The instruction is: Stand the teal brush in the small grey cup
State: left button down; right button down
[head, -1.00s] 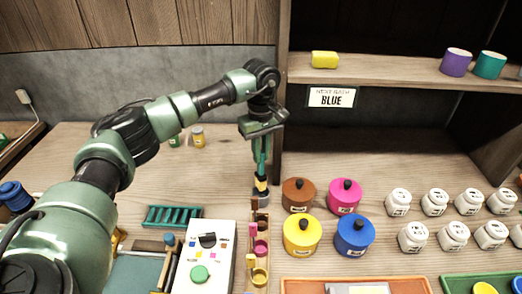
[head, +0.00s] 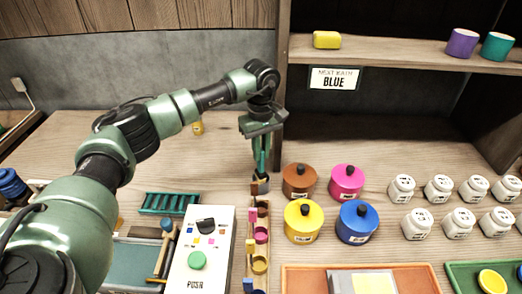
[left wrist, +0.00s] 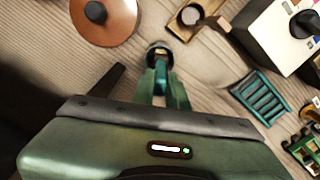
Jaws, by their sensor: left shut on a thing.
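My left gripper (head: 262,150) is shut on the teal brush (head: 261,162) and holds it upright, handle up. The brush's lower end is at the mouth of the small grey cup (head: 261,185) and seems to be inside it; how deep it reaches is hidden. In the left wrist view, the gripper fingers (left wrist: 161,88) point at the cup (left wrist: 159,50), with the teal brush (left wrist: 160,72) between them. The cup stands on the wooden table. My right gripper is not in view.
A brown lidded pot (head: 299,181) stands close right of the cup. A wooden rack with small coloured cups (head: 260,236) lies just in front. The shelf's upright (head: 281,85) is close behind the gripper. A white push-button box (head: 203,250) stands front left.

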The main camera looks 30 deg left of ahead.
pick_arm(q)
jog(key=c, duration=1.3)
grip_release()
jog(key=shift+c, duration=0.2)
notch_tip(320, 180, up, 8)
jog(key=shift+f+b, duration=0.1)
jog(key=shift+b, duration=0.75)
